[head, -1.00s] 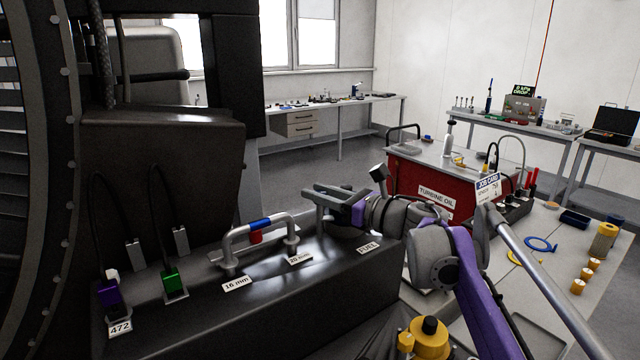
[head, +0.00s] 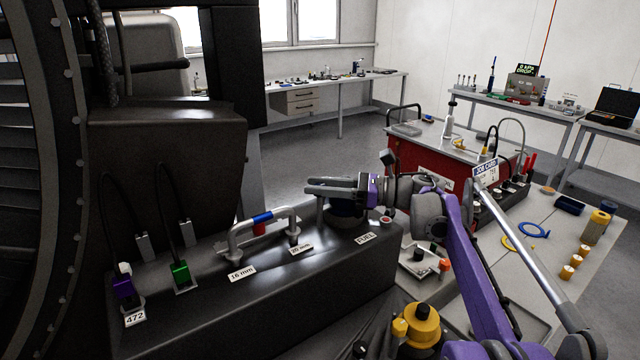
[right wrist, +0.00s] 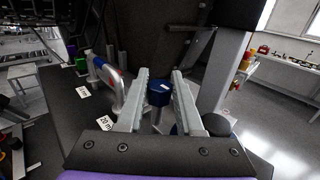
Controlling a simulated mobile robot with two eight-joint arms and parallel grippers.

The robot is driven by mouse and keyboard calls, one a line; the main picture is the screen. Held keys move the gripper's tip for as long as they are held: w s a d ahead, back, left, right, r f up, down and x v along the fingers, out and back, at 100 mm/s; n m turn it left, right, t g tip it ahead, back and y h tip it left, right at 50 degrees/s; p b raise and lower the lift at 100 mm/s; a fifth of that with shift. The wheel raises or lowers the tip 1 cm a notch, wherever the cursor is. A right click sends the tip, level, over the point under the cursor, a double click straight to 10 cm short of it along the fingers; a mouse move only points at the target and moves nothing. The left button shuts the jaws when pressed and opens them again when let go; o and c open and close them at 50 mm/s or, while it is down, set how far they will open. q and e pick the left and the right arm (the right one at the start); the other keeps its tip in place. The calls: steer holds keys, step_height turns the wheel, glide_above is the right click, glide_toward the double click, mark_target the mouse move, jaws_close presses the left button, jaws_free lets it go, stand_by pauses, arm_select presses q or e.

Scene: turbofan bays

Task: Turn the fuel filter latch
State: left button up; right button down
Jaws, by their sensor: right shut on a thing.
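A round filter body (head: 346,214) with a dark blue top stands on the dark housing beside a white FUEL label (head: 366,238). In the right wrist view its blue cap (right wrist: 159,93) sits between the two grey fingers. My right gripper (head: 318,188) reaches in from the right over the blue part, and its jaws are shut on the cap. The contact faces are partly hidden by the fingers. I cannot make out a separate latch lever. My left gripper is not in view.
A grey pipe handle (head: 262,218) with a blue band stands left of the gripper, near the 16 mm (head: 241,273) and 20 mm labels. Green (head: 180,272) and purple (head: 123,286) connectors are further left. A red cart (head: 425,165) stands behind.

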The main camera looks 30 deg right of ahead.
steer(key=c, duration=0.6)
jaws_free()
steer(key=shift+o, duration=0.2)
